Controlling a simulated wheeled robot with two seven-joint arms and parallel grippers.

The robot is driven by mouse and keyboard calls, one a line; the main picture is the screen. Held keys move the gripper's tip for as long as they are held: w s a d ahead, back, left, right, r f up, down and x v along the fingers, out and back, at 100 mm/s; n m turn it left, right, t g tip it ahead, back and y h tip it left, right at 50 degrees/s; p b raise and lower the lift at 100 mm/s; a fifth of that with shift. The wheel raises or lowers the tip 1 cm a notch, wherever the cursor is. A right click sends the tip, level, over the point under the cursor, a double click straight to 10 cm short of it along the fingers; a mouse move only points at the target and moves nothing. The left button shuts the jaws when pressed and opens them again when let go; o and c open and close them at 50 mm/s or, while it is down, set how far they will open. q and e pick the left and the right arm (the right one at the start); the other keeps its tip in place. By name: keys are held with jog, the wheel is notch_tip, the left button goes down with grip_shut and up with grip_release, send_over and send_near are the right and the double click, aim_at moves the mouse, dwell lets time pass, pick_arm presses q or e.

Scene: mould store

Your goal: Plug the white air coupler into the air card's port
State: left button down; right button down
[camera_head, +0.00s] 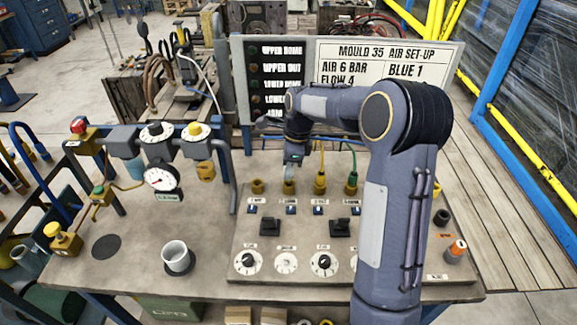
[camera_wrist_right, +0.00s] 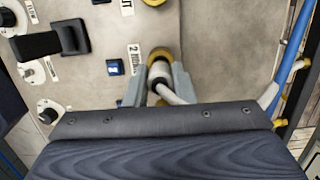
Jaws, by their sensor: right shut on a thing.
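My right gripper (camera_head: 291,170) points down at the second brass port from the left on the sloping panel. In the right wrist view its two grey fingers (camera_wrist_right: 158,78) are shut on the white coupler (camera_wrist_right: 157,70), with a white hose (camera_wrist_right: 175,95) running from it. The coupler's front end meets the brass port (camera_wrist_right: 159,54), in line with it; how deep it sits is hidden. The air card (camera_head: 388,62) on the board at the back reads "MOULD 35 AIR SET-UP", "AIR 6 BAR", "FLOW 4", "BLUE 1". My left gripper is out of view.
The first port (camera_head: 258,186) is empty; the third holds a yellow hose (camera_head: 321,160) and the fourth a green hose (camera_head: 353,165). Blue switches, black levers and round dials (camera_head: 286,262) lie below. A gauge (camera_head: 162,180) and a white cup (camera_head: 177,256) stand left. My right arm covers the panel's right part.

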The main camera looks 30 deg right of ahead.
jog(key=shift+f+b, duration=0.3)
jog(key=shift+f, duration=0.85)
dwell(1.6)
jog(key=c, duration=0.7)
grip_release()
jog(key=shift+c, duration=0.2)
jog(key=shift+r+p, duration=3.35)
jog(key=shift+r, duration=0.45)
